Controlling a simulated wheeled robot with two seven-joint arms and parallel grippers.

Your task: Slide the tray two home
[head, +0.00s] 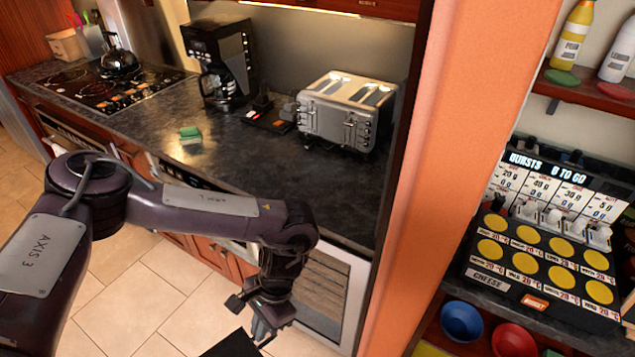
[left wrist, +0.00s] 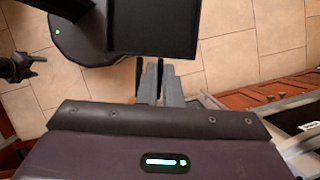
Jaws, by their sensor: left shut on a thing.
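My left gripper (head: 268,318) hangs low in front of the cabinets in the head view. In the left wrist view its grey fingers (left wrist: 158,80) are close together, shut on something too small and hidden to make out. A black flat panel (left wrist: 153,28) lies just beyond the fingertips; its corner (head: 232,346) shows at the bottom of the head view. I cannot tell if it is the tray or touches the fingers. A pale-framed appliance front (head: 335,285) with slatted racks stands behind the gripper. My right gripper (left wrist: 22,68) seems to show at the left wrist view's edge, its jaws unclear.
The dark counter (head: 300,190) above holds a toaster (head: 348,108), a coffee maker (head: 220,62) and a green sponge (head: 190,134). An orange post (head: 445,150) stands at the right. Open tiled floor (head: 130,300) lies at the lower left.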

